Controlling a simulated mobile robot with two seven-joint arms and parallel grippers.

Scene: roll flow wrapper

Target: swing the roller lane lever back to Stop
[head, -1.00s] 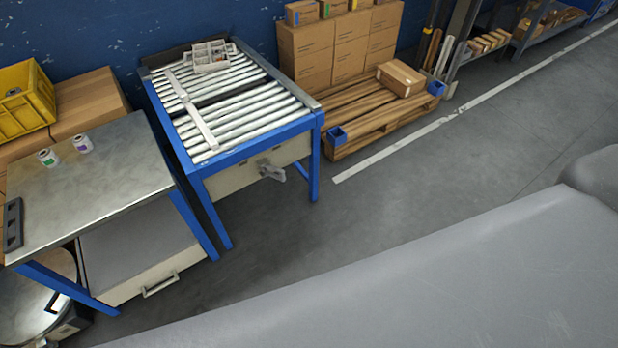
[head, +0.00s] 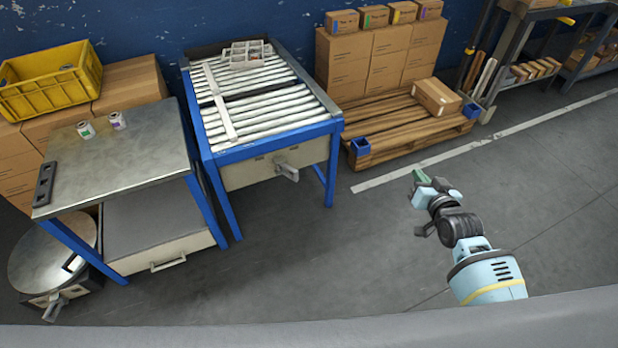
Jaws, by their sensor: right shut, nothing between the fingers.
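The roller lane (head: 262,154) is a blue-framed table with silver rollers, standing against the blue wall. Its grey lever (head: 288,172) sticks out from the beige front panel under the rollers. The lever's small markings are too small to read. My right gripper (head: 418,178) is in the right half of the head view, to the right of the lane and well apart from the lever. It is shut and empty. My left gripper is not in view.
A metal-topped table (head: 115,158) with two small rolls stands left of the lane. A pallet (head: 400,130) with cartons stands to the right. The floor before the lane is clear.

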